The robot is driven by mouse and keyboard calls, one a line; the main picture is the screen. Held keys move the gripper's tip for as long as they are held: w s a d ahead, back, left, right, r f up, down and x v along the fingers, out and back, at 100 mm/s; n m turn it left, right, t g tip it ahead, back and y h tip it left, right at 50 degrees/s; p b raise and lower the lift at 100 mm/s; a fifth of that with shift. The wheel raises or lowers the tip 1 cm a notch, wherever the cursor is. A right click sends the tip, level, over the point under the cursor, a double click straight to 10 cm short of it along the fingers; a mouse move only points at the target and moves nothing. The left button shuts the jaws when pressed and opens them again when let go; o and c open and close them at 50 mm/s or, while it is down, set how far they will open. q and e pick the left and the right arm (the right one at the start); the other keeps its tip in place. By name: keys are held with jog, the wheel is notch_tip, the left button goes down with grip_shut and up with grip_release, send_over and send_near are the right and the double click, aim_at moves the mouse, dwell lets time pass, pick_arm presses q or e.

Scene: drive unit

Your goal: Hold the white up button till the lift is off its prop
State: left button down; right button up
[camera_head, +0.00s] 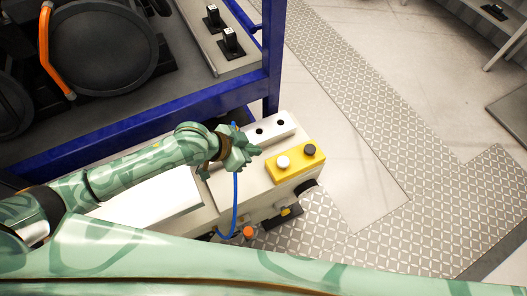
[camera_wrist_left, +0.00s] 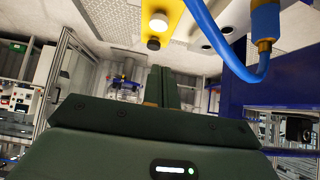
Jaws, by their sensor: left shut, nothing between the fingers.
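The white button (camera_head: 283,162) sits on a yellow control box (camera_head: 290,174) beside a black button (camera_head: 309,150). In the left wrist view the white button (camera_wrist_left: 158,24) and black button (camera_wrist_left: 153,44) show near the top. My left gripper (camera_head: 257,151) is shut and empty, to the left of the white button and apart from it in the picture. Its closed fingers (camera_wrist_left: 164,88) point up toward the yellow box in the wrist view. I cannot make out the lift's prop. My right gripper is not in view.
The yellow box is on a white cabinet (camera_head: 205,215) with a blue cable (camera_head: 236,190) near my gripper. A blue frame (camera_head: 150,130) carrying dark machinery (camera_head: 105,45) stands behind my left arm. Patterned metal floor (camera_head: 375,110) lies open to the right.

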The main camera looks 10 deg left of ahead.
pick_arm(q)
jog(key=b, duration=0.4)
send_over(281, 159)
jog(key=s+a, duration=0.2)
jog(key=a, duration=0.1)
jog(key=f, duration=0.6)
jog(key=shift+d+f, duration=0.2)
jog(key=shift+f, duration=0.1)
notch_tip(281, 159, down, 2)
jog(key=shift+w+d+f+b, duration=0.15)
jog(key=shift+f+b, duration=0.1)
jog(key=shift+b, duration=0.35)
jog(key=shift+f+b, duration=0.35)
jog(key=shift+f, duration=0.35)
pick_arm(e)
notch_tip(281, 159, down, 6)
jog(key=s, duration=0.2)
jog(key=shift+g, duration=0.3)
